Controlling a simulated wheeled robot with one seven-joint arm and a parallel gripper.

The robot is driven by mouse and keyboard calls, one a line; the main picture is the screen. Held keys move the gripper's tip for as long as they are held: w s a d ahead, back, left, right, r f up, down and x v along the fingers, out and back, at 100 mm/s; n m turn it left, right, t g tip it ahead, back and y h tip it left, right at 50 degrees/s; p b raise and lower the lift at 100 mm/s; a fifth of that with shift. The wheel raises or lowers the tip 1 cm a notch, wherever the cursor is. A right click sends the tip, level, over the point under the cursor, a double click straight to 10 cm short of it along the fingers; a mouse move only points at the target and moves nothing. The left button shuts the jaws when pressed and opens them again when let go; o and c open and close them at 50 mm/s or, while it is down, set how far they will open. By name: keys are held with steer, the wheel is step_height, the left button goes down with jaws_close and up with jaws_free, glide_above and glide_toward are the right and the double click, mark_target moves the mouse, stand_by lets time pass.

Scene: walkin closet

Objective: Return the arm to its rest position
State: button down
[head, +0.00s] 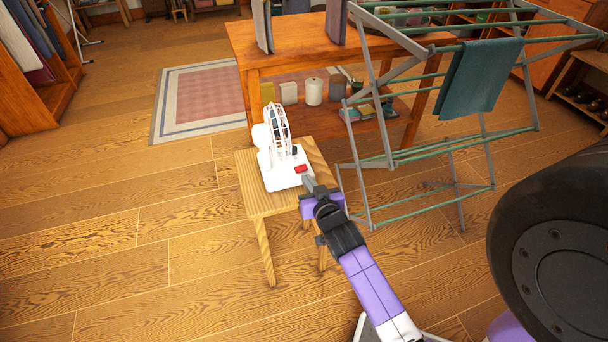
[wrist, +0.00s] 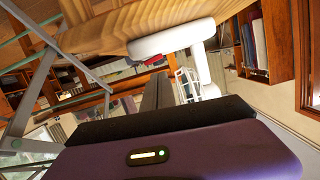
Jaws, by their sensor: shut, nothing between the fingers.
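My gripper (head: 309,184) is shut and empty, at the front right corner of a small wooden stool (head: 262,203). Its fingertips are close to the red button (head: 301,169) on the base of a white fan (head: 281,176); I cannot tell whether they touch it. My purple and white arm reaches out from the lower right of the head view. In the wrist view, the shut fingers (wrist: 158,93) point toward the fan's white base (wrist: 172,42), and the stool top (wrist: 130,22) shows tilted along the top.
A drying rack (head: 430,110) with a teal towel (head: 478,77) stands just right of the stool and my arm. A wooden shelf table (head: 300,45) holding several items stands behind. A rug (head: 197,103) lies at the back left. The floor at left is clear.

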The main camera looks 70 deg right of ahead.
steer(key=shift+s+a+r, duration=0.2)
steer(key=shift+s+a, duration=0.1)
steer(key=shift+a, duration=0.1)
stand_by(0.4)
steer(key=s+a+r+n+t+y+p, duration=0.2)
steer(key=a+r+n+t, duration=0.1)
steer(key=a+r, duration=0.55)
steer(key=s+a+r+n+t+y+p, duration=0.15)
steer(key=a+r, duration=0.35)
steer(key=a, duration=0.6)
steer(key=s+a+r+n+y+p, duration=0.2)
steer(key=s+a+r+n+y, duration=0.1)
steer(key=s+a, duration=0.4)
steer(key=s+a+r+n+y+p, duration=0.3)
steer(key=s+a+r+y, duration=0.2)
steer(key=a, duration=0.3)
steer(key=shift+s+a, duration=0.4)
steer(key=shift+s, duration=0.45)
